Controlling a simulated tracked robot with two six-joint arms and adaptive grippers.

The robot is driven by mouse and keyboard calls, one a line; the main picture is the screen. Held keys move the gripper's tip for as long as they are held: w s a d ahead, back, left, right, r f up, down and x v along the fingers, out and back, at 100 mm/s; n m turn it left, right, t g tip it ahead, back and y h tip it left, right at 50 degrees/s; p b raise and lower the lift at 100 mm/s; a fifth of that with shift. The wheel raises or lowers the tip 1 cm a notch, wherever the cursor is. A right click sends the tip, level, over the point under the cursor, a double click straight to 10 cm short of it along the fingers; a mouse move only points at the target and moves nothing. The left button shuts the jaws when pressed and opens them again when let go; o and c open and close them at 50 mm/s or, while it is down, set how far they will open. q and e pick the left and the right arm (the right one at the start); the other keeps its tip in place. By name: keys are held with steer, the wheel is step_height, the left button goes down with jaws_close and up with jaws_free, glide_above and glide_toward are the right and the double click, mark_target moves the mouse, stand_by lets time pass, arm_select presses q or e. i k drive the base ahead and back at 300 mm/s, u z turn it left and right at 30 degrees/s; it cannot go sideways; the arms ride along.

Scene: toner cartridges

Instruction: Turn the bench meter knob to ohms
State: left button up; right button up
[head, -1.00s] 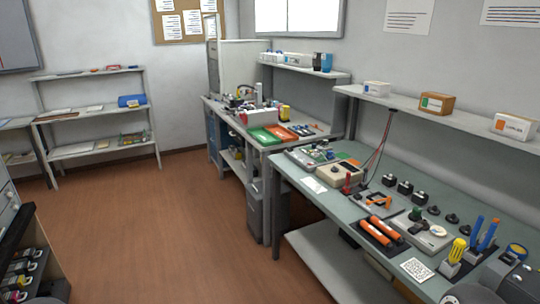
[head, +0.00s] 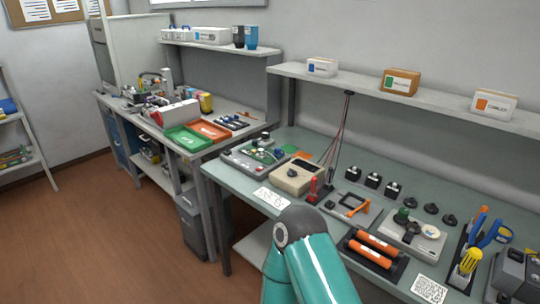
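The bench meter appears to be the beige box (head: 298,177) on the grey-green bench (head: 236,183), near its left part. A small dark round part shows on its top face, likely the knob; its pointer and markings are too small to read. A teal arm link of mine rises from the bottom edge, in front of the bench and below the meter, apart from it in the picture. Neither gripper shows in the head view.
Red and black probes (head: 314,190) stand right of the meter, with cables hanging behind. A circuit board tray (head: 240,160) lies to its left and a white card (head: 271,197) in front. Orange cylinders (head: 377,244) lie nearer. A shelf (head: 430,108) overhangs the back.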

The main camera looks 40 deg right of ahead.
mark_target(291, 173)
steer(key=z, duration=0.3)
steer(key=i, duration=1.05)
steer(key=z, duration=0.65)
steer(key=k, duration=0.9)
steer(key=z, duration=0.2)
steer(key=i, duration=0.9)
steer(key=u, duration=0.05)
